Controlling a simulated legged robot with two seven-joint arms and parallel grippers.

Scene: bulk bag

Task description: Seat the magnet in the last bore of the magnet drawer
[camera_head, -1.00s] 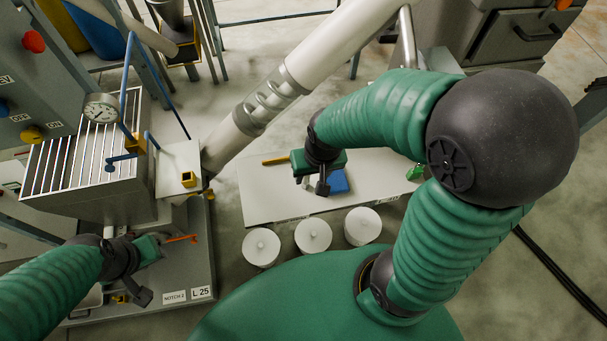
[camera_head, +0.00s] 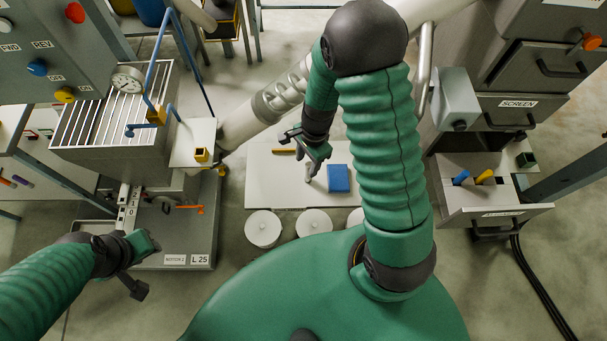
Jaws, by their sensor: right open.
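An open drawer (camera_head: 520,210) juts out of the grey cabinet at the right. It holds a blue piece (camera_head: 461,177) and a yellow piece (camera_head: 484,176), both slanted; I take it for the magnet drawer, but its label is too small to read and the bores cannot be made out. My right gripper (camera_head: 309,163) is open over the white table, left of a blue block (camera_head: 339,178). A small pale piece (camera_head: 309,178) shows just below its fingers; I cannot tell whether it is the magnet. My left gripper (camera_head: 143,266) hangs at the lower left, apparently open and empty.
The white table (camera_head: 265,190) also holds a yellow bar (camera_head: 284,151). Several white round lids (camera_head: 263,228) stand before it. A scale platform (camera_head: 195,235) and grated hopper (camera_head: 105,115) are at the left. A grey box (camera_head: 455,98) juts out above the drawer.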

